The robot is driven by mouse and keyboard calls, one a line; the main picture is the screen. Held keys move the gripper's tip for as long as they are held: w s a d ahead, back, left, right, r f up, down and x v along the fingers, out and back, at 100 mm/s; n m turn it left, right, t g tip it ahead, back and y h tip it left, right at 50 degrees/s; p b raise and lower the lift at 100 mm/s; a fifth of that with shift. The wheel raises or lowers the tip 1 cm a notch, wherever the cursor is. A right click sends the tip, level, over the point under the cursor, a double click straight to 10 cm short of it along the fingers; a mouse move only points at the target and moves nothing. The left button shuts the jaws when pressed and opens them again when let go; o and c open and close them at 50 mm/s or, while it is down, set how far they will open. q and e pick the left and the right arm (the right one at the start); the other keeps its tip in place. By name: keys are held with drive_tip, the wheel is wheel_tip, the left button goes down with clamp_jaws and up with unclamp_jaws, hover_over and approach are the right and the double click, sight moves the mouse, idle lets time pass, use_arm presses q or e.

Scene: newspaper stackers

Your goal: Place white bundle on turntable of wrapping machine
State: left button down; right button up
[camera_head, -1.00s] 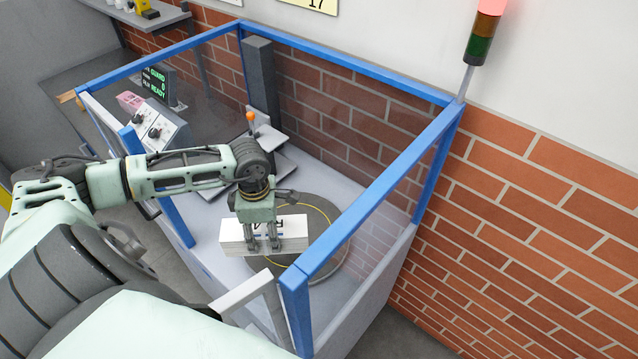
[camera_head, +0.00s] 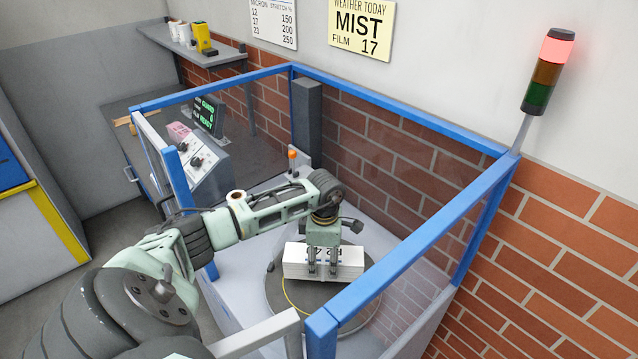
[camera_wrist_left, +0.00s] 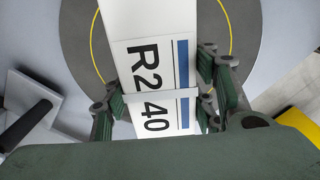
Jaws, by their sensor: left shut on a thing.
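The white bundle (camera_head: 298,262) has a white strap and a face marked "R2 40" with a blue stripe. My left gripper (camera_head: 322,272) is shut on it from above, its fingers on the two long sides. In the left wrist view, the bundle (camera_wrist_left: 150,25) lies between the fingers of the gripper (camera_wrist_left: 160,98). The turntable (camera_head: 284,308) is a dark disc with a yellow ring, directly beneath the bundle; it also shows in the left wrist view (camera_wrist_left: 76,45). Whether the bundle touches the disc is hard to tell. My right gripper is not in view.
A blue guard frame (camera_head: 415,248) with clear panels surrounds the turntable, and my left arm reaches in past its left side. A grey mast (camera_head: 307,125) stands behind. A control box (camera_head: 200,160) is at the left. The lamp tower (camera_head: 548,70) glows red.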

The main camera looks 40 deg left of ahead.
use_arm(q)
wheel_tip(320, 180, down, 4)
drive_tip(key=shift+r+b, duration=0.15)
drive_tip(key=shift+b, duration=0.95)
drive_tip(key=shift+w, duration=0.1)
drive_tip(key=c, duration=1.2)
unclamp_jaws()
drive_tip(key=shift+f, duration=0.2)
drive_tip(key=o, duration=0.5)
drive_tip(key=shift+s+d, duration=0.1)
drive_tip(key=shift+s, duration=0.1)
drive_tip(key=shift+c, duration=0.2)
drive_tip(key=shift+r, duration=0.15)
